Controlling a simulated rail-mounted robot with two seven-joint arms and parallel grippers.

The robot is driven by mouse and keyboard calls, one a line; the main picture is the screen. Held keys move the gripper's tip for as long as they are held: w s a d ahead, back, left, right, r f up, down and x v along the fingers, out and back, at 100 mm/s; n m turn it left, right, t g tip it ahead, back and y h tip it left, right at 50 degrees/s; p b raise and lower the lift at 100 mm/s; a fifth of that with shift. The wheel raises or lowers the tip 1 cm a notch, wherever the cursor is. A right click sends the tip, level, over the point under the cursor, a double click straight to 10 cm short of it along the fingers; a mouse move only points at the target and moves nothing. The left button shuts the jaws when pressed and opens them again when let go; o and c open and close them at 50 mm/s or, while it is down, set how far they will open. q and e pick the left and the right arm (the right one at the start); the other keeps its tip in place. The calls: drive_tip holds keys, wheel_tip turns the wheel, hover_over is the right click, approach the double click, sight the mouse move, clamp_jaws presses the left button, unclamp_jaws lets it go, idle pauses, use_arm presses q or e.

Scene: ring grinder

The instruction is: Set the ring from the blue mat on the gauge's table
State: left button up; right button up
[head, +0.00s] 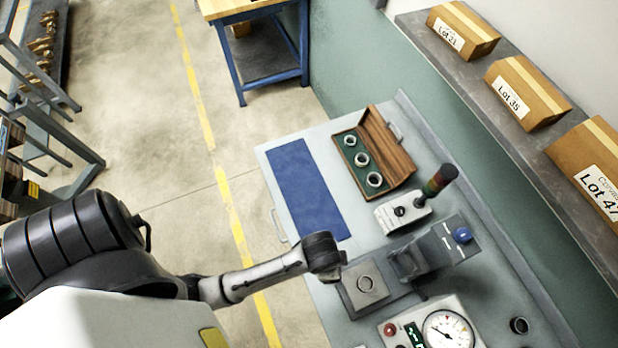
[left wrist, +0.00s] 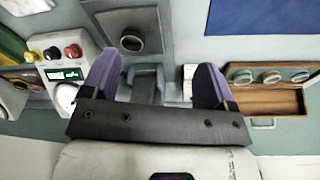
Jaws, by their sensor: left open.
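The blue mat (head: 308,190) lies on the bench and looks bare; part of it also shows in the left wrist view (left wrist: 265,14). A metal ring (head: 366,284) sits on a grey square plate (head: 351,299), which appears to be the gauge's table, beside a black stand (head: 425,256). In the left wrist view the ring (left wrist: 131,40) lies flat on the plate, beyond the fingertips. My left gripper (left wrist: 155,80) is open with its purple fingers apart and nothing held. In the head view its fingers are hidden by my arm. My right gripper is not in view.
An open wooden case (head: 388,157) holds three rings at the back of the bench. A white box with a signal light (head: 403,211) and a dial unit (head: 447,328) stand near the black stand. Cartons (head: 527,92) line a shelf.

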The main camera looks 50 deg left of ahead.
use_arm(q)
drive_tip(key=s+a+r+n+t, duration=0.1)
drive_tip(key=s+a+r+n, duration=0.1)
drive_tip(key=s+a+r, duration=0.1)
drive_tip(key=s+a+r+n+y, duration=0.1)
drive_tip(key=s+a+r+n, duration=0.1)
drive_tip(key=s+a, duration=0.3)
drive_tip(key=a+r, duration=0.1)
drive_tip(key=a, duration=0.2)
drive_tip(key=shift+s+a+r+n+t, duration=0.25)
drive_tip(key=shift+s+r+n+t, duration=0.05)
drive_tip(key=shift+s+r+t, duration=0.1)
wheel_tip(320, 180, up, 4)
drive_tip(key=p, duration=0.4)
drive_tip(key=shift+w, duration=0.1)
